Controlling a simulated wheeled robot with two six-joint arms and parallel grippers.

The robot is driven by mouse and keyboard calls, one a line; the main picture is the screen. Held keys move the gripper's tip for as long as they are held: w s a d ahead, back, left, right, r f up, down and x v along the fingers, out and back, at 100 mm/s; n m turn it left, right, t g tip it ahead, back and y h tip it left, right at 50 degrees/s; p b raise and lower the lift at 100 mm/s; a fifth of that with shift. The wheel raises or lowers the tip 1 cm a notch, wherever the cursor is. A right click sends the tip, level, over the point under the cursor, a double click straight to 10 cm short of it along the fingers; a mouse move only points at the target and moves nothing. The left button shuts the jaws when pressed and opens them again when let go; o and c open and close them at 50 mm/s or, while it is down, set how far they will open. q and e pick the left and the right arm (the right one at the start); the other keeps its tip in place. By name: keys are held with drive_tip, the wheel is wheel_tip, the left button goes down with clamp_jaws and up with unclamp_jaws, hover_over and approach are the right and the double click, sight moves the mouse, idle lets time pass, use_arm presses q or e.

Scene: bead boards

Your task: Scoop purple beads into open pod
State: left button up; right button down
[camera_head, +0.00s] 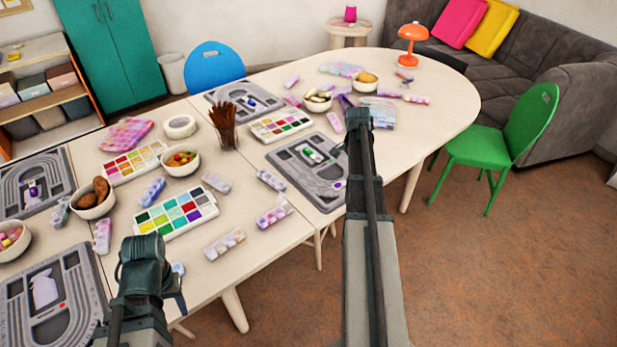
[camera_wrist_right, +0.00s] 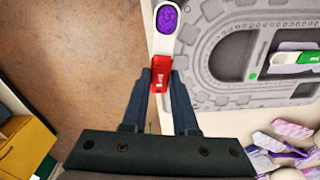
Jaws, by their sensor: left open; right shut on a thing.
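In the right wrist view, my right gripper (camera_wrist_right: 163,76) is shut on the red handle of a white scoop (camera_wrist_right: 162,45). The scoop's rounded end holds purple beads (camera_wrist_right: 167,18). It is above the table's edge, beside a grey bead board (camera_wrist_right: 222,98). In the head view my right gripper (camera_head: 357,118) is over the right part of the table; the scoop cannot be made out there. My left gripper (camera_head: 150,262) is open near the front edge. Pastel pods (camera_wrist_right: 283,150) lie at the wrist view's lower right. I cannot tell which pod is open.
A green-and-white piece (camera_head: 313,155) lies in the grey board (camera_head: 291,180). A green chair (camera_head: 495,146) stands at the right.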

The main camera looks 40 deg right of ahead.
drive_tip(key=shift+w+a+f+n+h+b, duration=0.3)
drive_tip(key=shift+w+a+f+b, duration=0.7)
drive_tip(key=shift+a, duration=1.4)
drive_tip(key=shift+w+a+f+n+h+b, duration=0.4)
drive_tip(key=shift+w+a, duration=1.15)
drive_tip(key=shift+a, duration=0.8)
drive_tip(key=shift+w+a+f+n+h+b, duration=0.1)
drive_tip(key=shift+w+a+f+n+b, duration=0.45)
drive_tip(key=shift+w+a, duration=1.3)
drive_tip(key=shift+s+a+r+h, duration=0.3)
drive_tip(key=shift+s+a, duration=0.35)
drive_tip(key=shift+a, duration=0.15)
drive_tip(key=shift+a+r+h, duration=0.35)
drive_tip(key=shift+r+h, duration=0.1)
drive_tip(key=shift+h, duration=0.35)
drive_tip(key=shift+a+r+h+b, duration=0.3)
drive_tip(key=shift+r+h+b, duration=0.1)
drive_tip(key=shift+h, duration=0.4)
drive_tip(key=shift+d+r, duration=0.1)
drive_tip(key=shift+r+h, duration=0.2)
drive_tip(key=shift+h, duration=0.2)
drive_tip(key=shift+a, duration=0.3)
